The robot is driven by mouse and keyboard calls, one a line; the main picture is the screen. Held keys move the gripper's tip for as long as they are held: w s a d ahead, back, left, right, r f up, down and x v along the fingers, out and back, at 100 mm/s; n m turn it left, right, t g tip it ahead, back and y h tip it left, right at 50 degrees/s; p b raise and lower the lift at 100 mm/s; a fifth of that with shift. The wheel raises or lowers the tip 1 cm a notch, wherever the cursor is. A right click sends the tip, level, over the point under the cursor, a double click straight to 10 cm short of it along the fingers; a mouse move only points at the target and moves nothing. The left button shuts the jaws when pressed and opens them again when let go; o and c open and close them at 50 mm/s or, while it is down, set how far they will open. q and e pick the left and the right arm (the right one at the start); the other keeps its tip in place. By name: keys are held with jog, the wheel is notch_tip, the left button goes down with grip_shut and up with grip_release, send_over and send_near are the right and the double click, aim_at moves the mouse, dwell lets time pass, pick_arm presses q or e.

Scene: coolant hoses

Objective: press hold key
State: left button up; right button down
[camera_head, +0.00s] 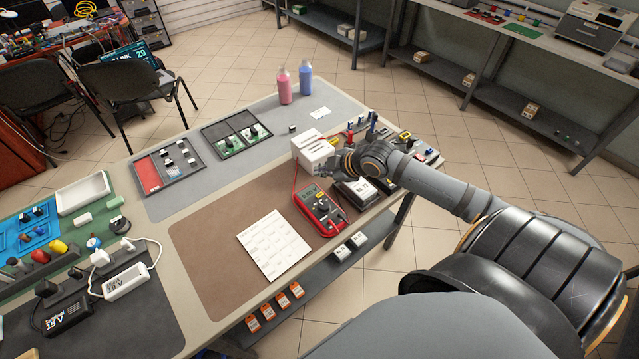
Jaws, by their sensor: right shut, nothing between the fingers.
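A red multimeter (319,209) with a dark face and a yellow part lies on the brown mat (215,240), near the table's right side. Its hold key is too small to make out. Red and dark leads run near it. My right arm comes in from the right, and my right gripper (322,172) is just beyond the multimeter's far end, shut and empty. I cannot tell whether it touches anything. My left gripper is not in view.
A white box-like device (312,149) stands close behind my right gripper. A boxed device (357,191) sits under my right wrist. A white printed sheet (273,245) lies left of the multimeter. Pink (284,86) and blue (305,78) bottles stand at the back. The left part of the brown mat is clear.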

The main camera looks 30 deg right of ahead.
notch_tip(320, 180, down, 8)
jog(key=b, duration=0.7)
jog(key=shift+f, duration=0.15)
jog(key=shift+f, duration=0.1)
dwell(0.8)
jog(key=shift+f+b, duration=0.3)
jog(key=shift+b, duration=0.1)
jog(key=shift+f+b, duration=0.3)
jog(key=shift+f, duration=0.1)
dwell(0.3)
jog(key=shift+r, duration=0.1)
jog(key=shift+r+p, duration=0.7)
jog(key=shift+p, duration=0.05)
notch_tip(320, 180, up, 5)
jog(key=p, duration=0.5)
jog(key=shift+r, duration=0.1)
